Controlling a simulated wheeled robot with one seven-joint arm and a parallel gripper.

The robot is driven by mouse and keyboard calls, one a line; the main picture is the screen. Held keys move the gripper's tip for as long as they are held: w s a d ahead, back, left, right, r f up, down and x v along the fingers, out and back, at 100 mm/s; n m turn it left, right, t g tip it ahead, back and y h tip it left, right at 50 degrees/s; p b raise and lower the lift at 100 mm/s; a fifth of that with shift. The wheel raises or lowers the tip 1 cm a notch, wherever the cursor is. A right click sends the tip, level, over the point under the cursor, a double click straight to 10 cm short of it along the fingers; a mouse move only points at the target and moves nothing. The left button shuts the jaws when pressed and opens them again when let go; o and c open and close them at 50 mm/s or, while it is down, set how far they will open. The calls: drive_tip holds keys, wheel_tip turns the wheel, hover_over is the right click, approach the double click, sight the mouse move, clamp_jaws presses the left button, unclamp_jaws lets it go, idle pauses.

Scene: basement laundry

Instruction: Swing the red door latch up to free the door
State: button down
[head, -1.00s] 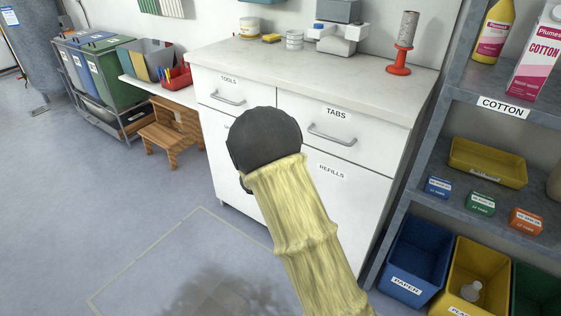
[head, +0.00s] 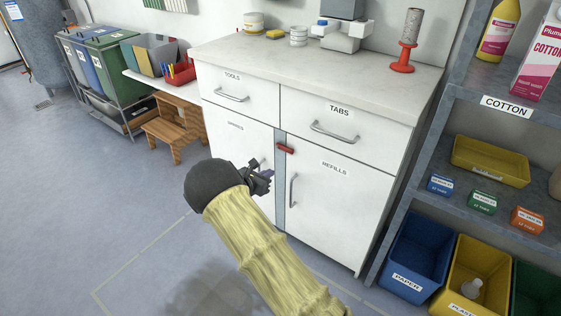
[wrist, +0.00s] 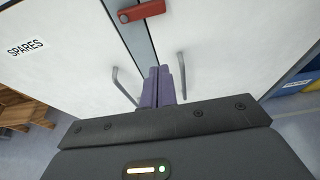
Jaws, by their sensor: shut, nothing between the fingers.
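The red latch (head: 285,149) is a small bar near the top of the grey strip between the two lower cabinet doors. It lies nearly level, reaching right from its pivot onto the REFILLS door (head: 325,205). In the wrist view the latch (wrist: 142,11) is at the top edge, above the fingers. My gripper (head: 270,177) is shut and empty, in front of the doors, below and a little left of the latch. It does not touch the latch. The purple fingers (wrist: 164,85) point at the strip between the two door handles.
The left door handle (wrist: 124,86) and right door handle (wrist: 182,76) stand out on either side of my fingers. Drawers marked TOOLS (head: 235,95) and TABS (head: 325,125) are above. A grey shelf (head: 470,200) with bins stands at the right.

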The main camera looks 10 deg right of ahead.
sight(285, 148)
drive_tip(key=b+x, duration=0.3)
drive_tip(key=x, duration=0.7)
drive_tip(key=shift+f, duration=0.15)
wheel_tip(285, 148, up, 4)
drive_tip(key=shift+f+b, duration=0.2)
drive_tip(key=shift+b, duration=0.4)
drive_tip(key=shift+r, duration=0.4)
